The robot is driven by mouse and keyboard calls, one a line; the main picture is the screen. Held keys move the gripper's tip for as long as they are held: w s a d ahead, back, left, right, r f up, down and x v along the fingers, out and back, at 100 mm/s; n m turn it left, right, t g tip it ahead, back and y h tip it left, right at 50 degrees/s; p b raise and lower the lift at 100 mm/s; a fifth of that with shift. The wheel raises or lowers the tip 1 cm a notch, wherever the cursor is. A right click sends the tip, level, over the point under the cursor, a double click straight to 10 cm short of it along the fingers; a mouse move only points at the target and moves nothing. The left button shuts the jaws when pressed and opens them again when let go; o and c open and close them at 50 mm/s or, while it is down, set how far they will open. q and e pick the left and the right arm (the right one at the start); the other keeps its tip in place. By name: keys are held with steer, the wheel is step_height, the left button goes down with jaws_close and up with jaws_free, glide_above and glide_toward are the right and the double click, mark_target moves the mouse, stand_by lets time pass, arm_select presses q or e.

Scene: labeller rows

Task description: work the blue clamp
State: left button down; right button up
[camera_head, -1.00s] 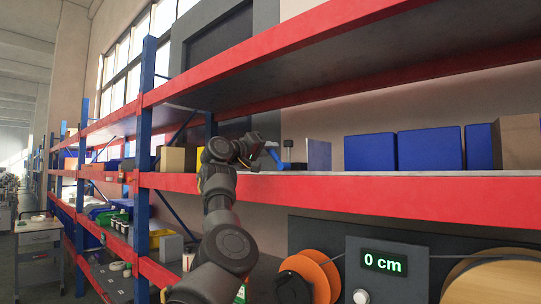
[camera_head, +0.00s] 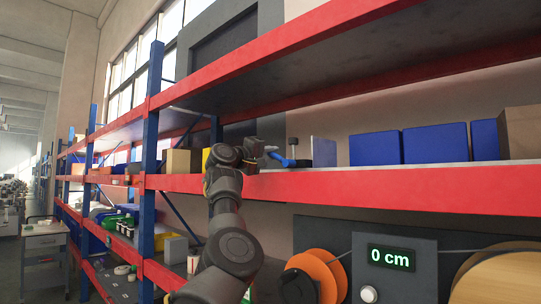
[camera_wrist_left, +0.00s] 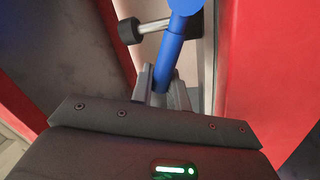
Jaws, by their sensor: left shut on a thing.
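The blue clamp (camera_head: 290,161) is on the shelf with the red front beam, in the middle of the head view. Its blue handle (camera_wrist_left: 168,58) fills the upper middle of the left wrist view, with a black knob (camera_wrist_left: 130,31) on a metal rod beside it. My left gripper (camera_head: 262,154) is at the left end of the clamp in the head view. In the left wrist view its fingers (camera_wrist_left: 163,88) are shut around the blue handle. Part of the clamp's base is hidden. My right gripper is not in view.
Blue boxes (camera_head: 435,143) and a brown box (camera_head: 520,132) stand on the same shelf to the right. A grey panel (camera_head: 322,153) stands just right of the clamp. Below are an orange reel (camera_head: 318,268) and a display reading 0 cm (camera_head: 391,258).

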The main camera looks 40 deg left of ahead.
arm_select(q)
steer(key=c, duration=1.4)
jaws_free()
